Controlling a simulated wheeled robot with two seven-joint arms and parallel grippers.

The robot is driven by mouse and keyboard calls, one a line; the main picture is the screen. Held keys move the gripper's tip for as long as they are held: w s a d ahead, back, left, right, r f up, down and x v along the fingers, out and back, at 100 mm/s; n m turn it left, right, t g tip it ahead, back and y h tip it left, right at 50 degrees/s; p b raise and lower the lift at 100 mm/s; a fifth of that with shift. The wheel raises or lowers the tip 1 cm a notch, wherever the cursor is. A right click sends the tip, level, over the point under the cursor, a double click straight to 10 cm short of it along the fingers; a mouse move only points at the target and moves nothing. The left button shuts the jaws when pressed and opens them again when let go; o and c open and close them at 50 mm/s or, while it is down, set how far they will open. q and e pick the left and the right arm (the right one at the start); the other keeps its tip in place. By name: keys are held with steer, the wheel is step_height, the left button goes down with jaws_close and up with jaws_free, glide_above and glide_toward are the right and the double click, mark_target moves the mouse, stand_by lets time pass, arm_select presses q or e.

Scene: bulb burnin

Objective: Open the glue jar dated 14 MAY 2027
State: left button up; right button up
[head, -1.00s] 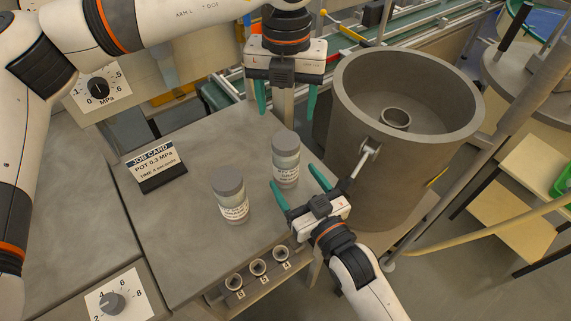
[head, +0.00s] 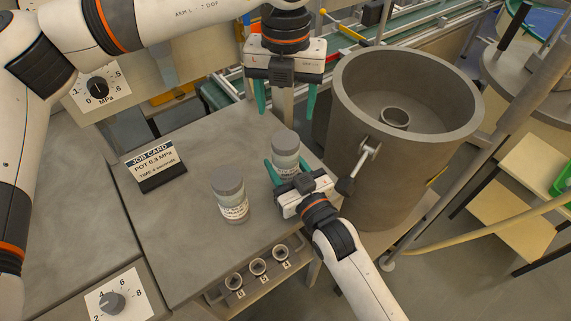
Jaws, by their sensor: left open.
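Two glue jars with grey lids and white labels stand upright on the grey bench. The near jar (head: 231,203) is left of centre, and the far jar (head: 286,149) is behind it to the right. The print on both labels is too small to read a date. My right gripper (head: 286,166) is low at the far jar, its green fingers on either side of the lower body; whether they press on it I cannot tell. My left gripper (head: 284,100) hangs open and empty above the bench's back edge, fingers pointing down. Both lids look seated on their jars.
A job card (head: 156,166) reading POT 0.3 MPa stands at the left of the bench. A large grey pot (head: 385,165) with a side handle stands to the right. Several small numbered sockets (head: 258,267) line the front edge. Two dials (head: 111,303) are at the left.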

mark_target(286, 139)
jaws_close()
arm_select(q)
steer(key=m, duration=1.2)
steer(key=shift+m, duration=0.3)
steer(key=m, duration=0.4)
steer(key=shift+m, duration=0.3)
steer(key=m, duration=0.8)
steer(key=shift+m, duration=0.4)
steer(key=m, duration=0.9)
steer(key=shift+f+m, duration=0.4)
steer(key=shift+m, duration=0.1)
steer(key=shift+f, duration=3.6)
